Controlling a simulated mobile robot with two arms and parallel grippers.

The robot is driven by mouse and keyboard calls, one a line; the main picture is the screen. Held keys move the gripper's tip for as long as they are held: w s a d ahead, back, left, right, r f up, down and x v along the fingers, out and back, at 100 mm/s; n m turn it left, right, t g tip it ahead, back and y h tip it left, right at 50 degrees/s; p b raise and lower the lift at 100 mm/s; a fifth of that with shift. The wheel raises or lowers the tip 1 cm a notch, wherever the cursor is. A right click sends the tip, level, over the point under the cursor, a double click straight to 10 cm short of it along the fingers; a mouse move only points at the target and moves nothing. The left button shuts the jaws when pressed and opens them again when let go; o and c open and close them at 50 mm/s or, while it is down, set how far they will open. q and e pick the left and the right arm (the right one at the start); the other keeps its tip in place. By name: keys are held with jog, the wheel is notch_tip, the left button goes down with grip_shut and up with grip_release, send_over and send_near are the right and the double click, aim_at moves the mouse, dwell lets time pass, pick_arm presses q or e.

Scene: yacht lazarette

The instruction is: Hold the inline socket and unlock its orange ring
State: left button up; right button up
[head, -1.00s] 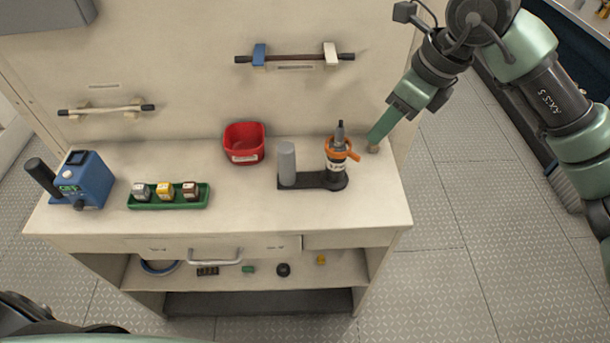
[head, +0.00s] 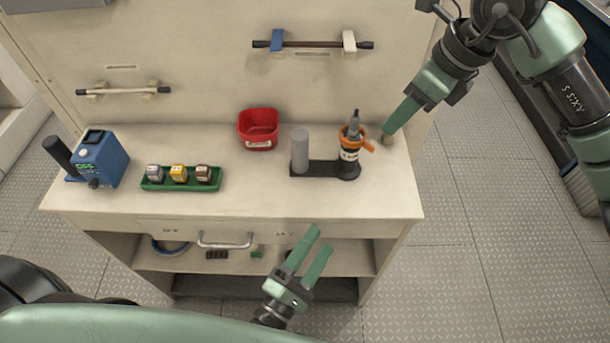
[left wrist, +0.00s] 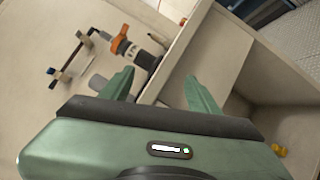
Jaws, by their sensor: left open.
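The inline socket (head: 348,155) stands upright in a black base on the bench top, with its orange ring (head: 354,139) and a side lever near its top. A grey cylinder (head: 300,149) rises from the same base. My left gripper (head: 316,238) is open and empty, in front of and below the bench edge. In the left wrist view the orange ring (left wrist: 119,42) and the dark socket body lie beyond the open fingers. My right gripper (head: 389,137) is at the bench's right end, right of the socket and apart from it; its fingers overlap, so its opening is unclear.
A red bin (head: 258,130), a green tray (head: 181,186) with small labelled blocks and a blue device (head: 102,158) stand on the bench. Rods hang on the back panel. The bench top before the socket is clear.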

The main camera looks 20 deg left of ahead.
pick_arm(q)
jog(key=w+a+r+n+t+y, duration=0.35)
jog(key=a+r+n+y, duration=0.25)
jog(key=r+n+y, duration=0.4)
jog(key=n+g+y, duration=0.3)
jog(key=n+g, duration=0.2)
jog(key=n, duration=0.5)
send_near(301, 155)
jog(key=w+a, duration=0.1)
jog(key=w+a+r, duration=0.1)
jog(key=shift+w, duration=0.3)
jog(key=shift+w+d+f+n+g, duration=0.1)
jog(key=shift+w+d+n+g, duration=0.3)
jog(key=shift+n, duration=0.5)
jog(key=shift+w+a, duration=0.15)
jog(key=shift+w, duration=0.2)
jog(key=x, duration=0.7)
jog(key=shift+w+a, duration=0.1)
jog(key=shift+w, duration=0.1)
